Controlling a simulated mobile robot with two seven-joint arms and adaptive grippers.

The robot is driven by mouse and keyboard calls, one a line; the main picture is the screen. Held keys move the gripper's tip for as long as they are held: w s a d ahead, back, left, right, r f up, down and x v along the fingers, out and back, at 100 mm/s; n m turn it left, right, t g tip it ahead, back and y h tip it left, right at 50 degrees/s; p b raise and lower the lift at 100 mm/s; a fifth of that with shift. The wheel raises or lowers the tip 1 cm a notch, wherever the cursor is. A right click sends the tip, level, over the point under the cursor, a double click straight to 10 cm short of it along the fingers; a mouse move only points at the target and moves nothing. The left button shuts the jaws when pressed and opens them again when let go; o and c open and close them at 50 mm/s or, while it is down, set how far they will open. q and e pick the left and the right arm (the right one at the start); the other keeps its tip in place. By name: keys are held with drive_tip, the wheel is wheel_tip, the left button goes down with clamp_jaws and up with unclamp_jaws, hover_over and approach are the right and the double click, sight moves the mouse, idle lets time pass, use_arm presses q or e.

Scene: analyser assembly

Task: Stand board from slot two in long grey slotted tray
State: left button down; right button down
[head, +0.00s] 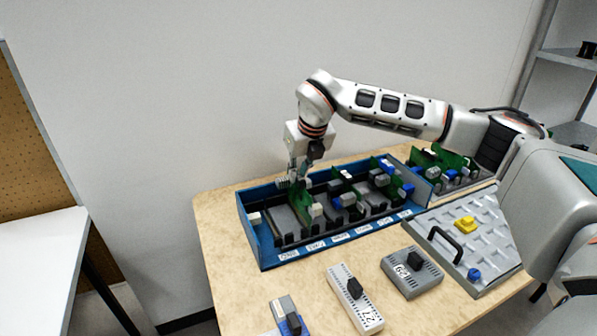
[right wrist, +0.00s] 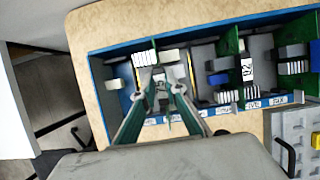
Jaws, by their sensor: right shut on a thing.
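My right gripper (head: 302,180) reaches down into the left part of the blue open case (head: 265,258), its fingers closed at the top edge of a green board (head: 304,204) with a white finned block. In the right wrist view the gripper (right wrist: 160,92) has its fingers together at the board (right wrist: 145,47). The board stands upright in the case near the second label from the left; its lower edge is hidden. A light grey tray (head: 472,185) with green boards standing in it lies behind the case's right end, partly hidden by my arm. My left gripper is out of view.
More boards stand along the case, which has white labels on its front wall. A grey panel (head: 447,268) with a black handle, a yellow piece (head: 465,224) and a blue knob (head: 474,274) lies at right. Grey modules (head: 412,272) and (head: 355,298) stand in front.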

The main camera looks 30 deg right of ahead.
use_arm(q)
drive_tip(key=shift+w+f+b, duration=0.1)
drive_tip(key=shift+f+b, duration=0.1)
drive_tip(key=shift+b, duration=0.15)
use_arm(e)
drive_tip(key=shift+f, duration=1.25)
idle(0.4)
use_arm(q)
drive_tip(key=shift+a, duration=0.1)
use_arm(e)
drive_tip(key=c, duration=2)
unclamp_jaws()
drive_tip(key=shift+o, duration=0.8)
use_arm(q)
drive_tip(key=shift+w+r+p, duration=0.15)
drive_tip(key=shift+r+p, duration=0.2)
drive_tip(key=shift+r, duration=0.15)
use_arm(e)
drive_tip(key=shift+r, duration=0.15)
